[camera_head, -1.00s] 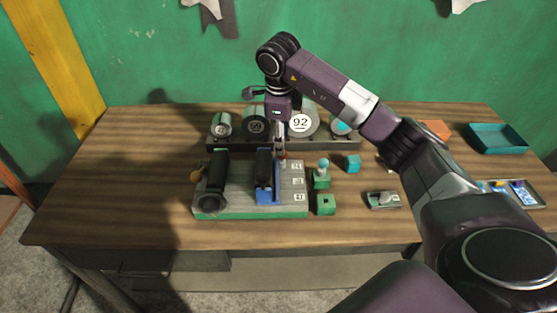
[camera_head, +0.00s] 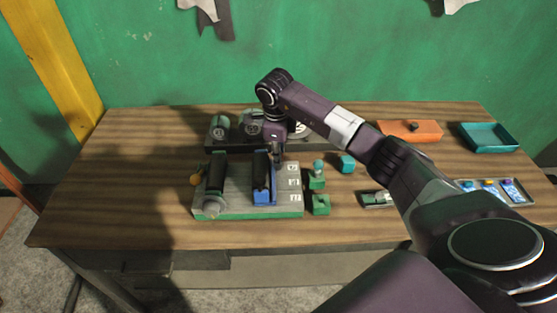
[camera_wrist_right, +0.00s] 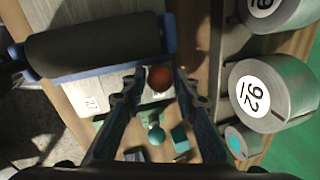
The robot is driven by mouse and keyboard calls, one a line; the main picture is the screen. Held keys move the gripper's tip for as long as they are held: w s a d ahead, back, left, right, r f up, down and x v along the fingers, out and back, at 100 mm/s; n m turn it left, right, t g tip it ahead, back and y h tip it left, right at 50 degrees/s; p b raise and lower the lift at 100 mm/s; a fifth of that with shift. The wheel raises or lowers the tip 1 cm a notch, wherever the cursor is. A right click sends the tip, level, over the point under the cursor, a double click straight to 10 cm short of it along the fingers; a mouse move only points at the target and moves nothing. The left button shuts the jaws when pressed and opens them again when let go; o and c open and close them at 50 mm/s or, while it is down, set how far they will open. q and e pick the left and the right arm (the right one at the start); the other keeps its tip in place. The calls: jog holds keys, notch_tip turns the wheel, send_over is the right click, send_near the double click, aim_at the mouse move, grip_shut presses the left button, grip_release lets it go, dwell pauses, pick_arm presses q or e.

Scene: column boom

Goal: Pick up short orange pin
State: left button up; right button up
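The short orange pin shows in the right wrist view as a round orange-brown head (camera_wrist_right: 159,78). My right gripper (camera_wrist_right: 161,84) has its two fingers on either side of this head, with narrow gaps showing. It is open. In the head view my right gripper (camera_head: 278,158) points down at the right side of the blue roller holder (camera_head: 266,199). The pin itself is hard to make out there. Its shaft is hidden from above. My left gripper is not in view.
A black roller (camera_head: 216,174) stands left on the grey-green base plate (camera_head: 236,204). Large numbered cylinders (camera_wrist_right: 268,94) lie in a rack behind. Green blocks (camera_head: 321,205) and a teal cube (camera_head: 347,163) are to the right. An orange box (camera_head: 405,131) and teal tray (camera_head: 488,137) sit farther right.

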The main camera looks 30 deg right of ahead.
grip_shut()
